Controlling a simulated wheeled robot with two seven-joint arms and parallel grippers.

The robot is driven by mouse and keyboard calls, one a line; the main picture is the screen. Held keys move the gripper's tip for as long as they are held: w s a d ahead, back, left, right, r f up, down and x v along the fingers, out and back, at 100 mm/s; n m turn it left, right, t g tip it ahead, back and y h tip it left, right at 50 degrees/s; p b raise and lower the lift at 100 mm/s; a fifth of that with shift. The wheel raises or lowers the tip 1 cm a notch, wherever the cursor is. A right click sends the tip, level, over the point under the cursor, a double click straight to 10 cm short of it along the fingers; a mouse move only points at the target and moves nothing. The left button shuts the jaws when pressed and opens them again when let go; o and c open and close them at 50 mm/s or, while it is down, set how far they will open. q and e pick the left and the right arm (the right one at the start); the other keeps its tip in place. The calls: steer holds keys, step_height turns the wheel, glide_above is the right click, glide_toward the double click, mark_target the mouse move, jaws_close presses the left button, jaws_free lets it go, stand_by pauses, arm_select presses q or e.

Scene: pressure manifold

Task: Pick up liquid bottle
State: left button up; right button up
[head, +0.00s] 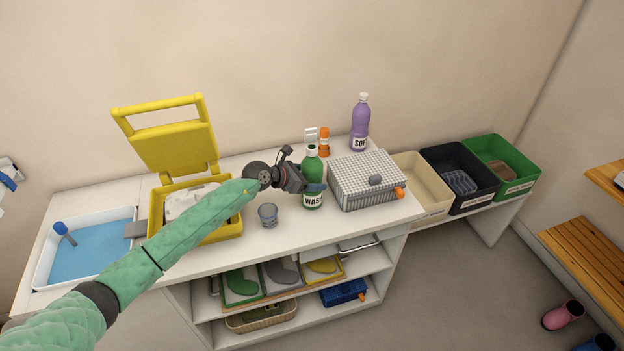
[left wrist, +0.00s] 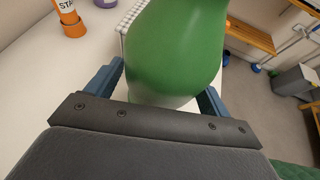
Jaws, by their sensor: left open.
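A green bottle (head: 312,184) labelled "WASH" stands upright on the white counter, left of the grey checkered box. My left gripper (head: 312,188) is at the bottle's body, reaching in from the left. In the left wrist view the green bottle (left wrist: 176,48) fills the space between the two blue fingers of my open gripper (left wrist: 162,88). I cannot tell whether either finger touches it. A purple bottle (head: 360,125) labelled as soap stands farther back on the right. My right gripper is not in view.
A small grey cup (head: 268,215) stands just left of the bottle. A yellow open-lidded box (head: 228,229) and a blue-bottomed tray (head: 42,270) are at left.

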arm_select(q)
steer(key=shift+w+d+f, duration=0.15)
steer(key=c, duration=1.5)
steer(key=shift+r, duration=0.2)
